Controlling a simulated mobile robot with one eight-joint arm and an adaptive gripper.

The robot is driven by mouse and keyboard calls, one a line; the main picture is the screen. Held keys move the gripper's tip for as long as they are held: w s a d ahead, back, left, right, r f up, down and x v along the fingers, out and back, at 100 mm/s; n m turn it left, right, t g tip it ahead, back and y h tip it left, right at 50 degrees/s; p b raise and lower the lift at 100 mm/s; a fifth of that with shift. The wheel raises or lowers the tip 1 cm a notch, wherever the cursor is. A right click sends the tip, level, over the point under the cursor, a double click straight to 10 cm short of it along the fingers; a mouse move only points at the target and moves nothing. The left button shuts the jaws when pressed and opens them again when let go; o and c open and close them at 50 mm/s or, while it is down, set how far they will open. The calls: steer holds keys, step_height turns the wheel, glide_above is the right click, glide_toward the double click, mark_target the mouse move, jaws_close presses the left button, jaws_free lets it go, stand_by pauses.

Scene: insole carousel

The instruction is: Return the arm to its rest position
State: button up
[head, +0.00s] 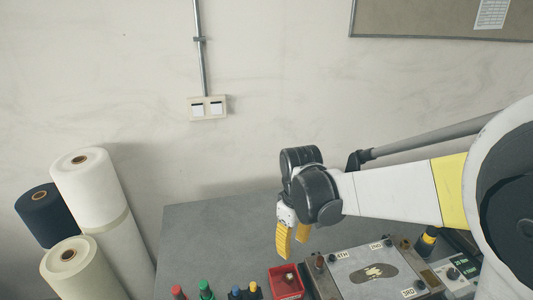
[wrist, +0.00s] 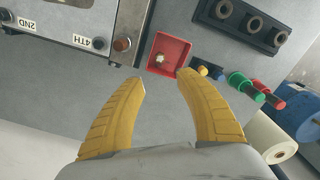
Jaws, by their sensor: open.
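My gripper (head: 292,242) hangs at the end of my outstretched arm, above the grey table (head: 215,235). In the wrist view my gripper (wrist: 162,82) shows its two yellow fingers apart with nothing between them. A small red tray (wrist: 184,45) with a small pale item in it lies on the table beyond the fingertips. The red tray (head: 295,284) is below and slightly right of the fingers in the head view. The carousel station (head: 345,262) with a plate marked 4TH, 2ND and 3RD is right of the tray, partly under my arm.
Red, green, blue and yellow-topped tools (head: 206,290) stand at the table's front edge. Rolls of material (head: 92,190) stand on the left. A black-and-yellow tool (head: 427,240) stands at the station's right. The table's back left is clear. A wall with a switch box (head: 208,108) is behind.

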steer(key=s+d+r+m+t+b, duration=0.2)
steer(key=s+d+m+t, duration=0.1)
steer(key=s+d+m, duration=0.1)
steer(key=s+d+r+m+t+b, duration=0.2)
steer(key=s+d, duration=0.4)
steer(key=s, duration=0.3)
steer(key=shift+r+m+t+b, duration=0.4)
steer(key=shift+m+t+b, duration=0.05)
steer(key=shift+m+t, duration=0.65)
